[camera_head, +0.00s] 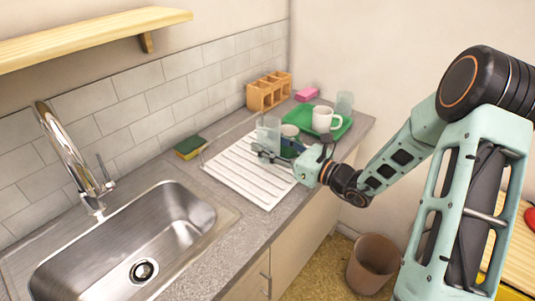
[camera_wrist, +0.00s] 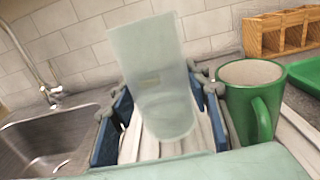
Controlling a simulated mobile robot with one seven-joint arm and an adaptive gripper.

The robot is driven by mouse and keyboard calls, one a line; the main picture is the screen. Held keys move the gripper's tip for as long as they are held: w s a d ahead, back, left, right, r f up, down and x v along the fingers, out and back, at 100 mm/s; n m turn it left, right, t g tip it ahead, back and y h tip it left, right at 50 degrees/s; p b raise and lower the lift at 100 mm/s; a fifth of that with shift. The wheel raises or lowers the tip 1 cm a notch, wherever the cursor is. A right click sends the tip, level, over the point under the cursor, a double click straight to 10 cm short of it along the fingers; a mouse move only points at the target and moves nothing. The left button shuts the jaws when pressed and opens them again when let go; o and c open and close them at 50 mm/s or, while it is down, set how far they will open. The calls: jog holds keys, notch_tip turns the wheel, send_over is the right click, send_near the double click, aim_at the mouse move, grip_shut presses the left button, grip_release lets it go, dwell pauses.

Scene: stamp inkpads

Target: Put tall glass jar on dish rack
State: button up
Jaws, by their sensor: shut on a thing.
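My gripper (camera_head: 268,154) is shut on a tall glass jar (camera_head: 268,131), translucent and pale green. In the wrist view the jar (camera_wrist: 160,88) stands between the two blue finger pads, slightly tilted in that picture. The white ribbed dish rack (camera_head: 235,170) lies on the counter, below and around the gripper. The jar is over the rack's back part; I cannot tell whether its base touches the rack. A green mug (camera_wrist: 254,95) with a pale inside stands close to the right of the gripper, and is partly hidden in the head view.
A green tray (camera_head: 340,132) at the back right holds a white mug (camera_head: 325,119). Another glass (camera_head: 344,102), a pink item (camera_head: 306,94) and a wooden organizer (camera_head: 268,92) are nearby. A sponge (camera_head: 190,147) lies left of the rack. The sink (camera_head: 125,245) is nearer, at left.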

jog(key=shift+w+a+f, duration=0.1)
jog(key=shift+f, duration=0.05)
jog(key=shift+w+f, duration=0.15)
jog(key=shift+f, duration=1.5)
jog(key=shift+b, duration=0.3)
jog(key=shift+f, duration=0.25)
jog(key=o, duration=1.3)
jog(key=shift+r, duration=0.1)
jog(key=shift+r, duration=0.15)
jog(key=v, duration=1.2)
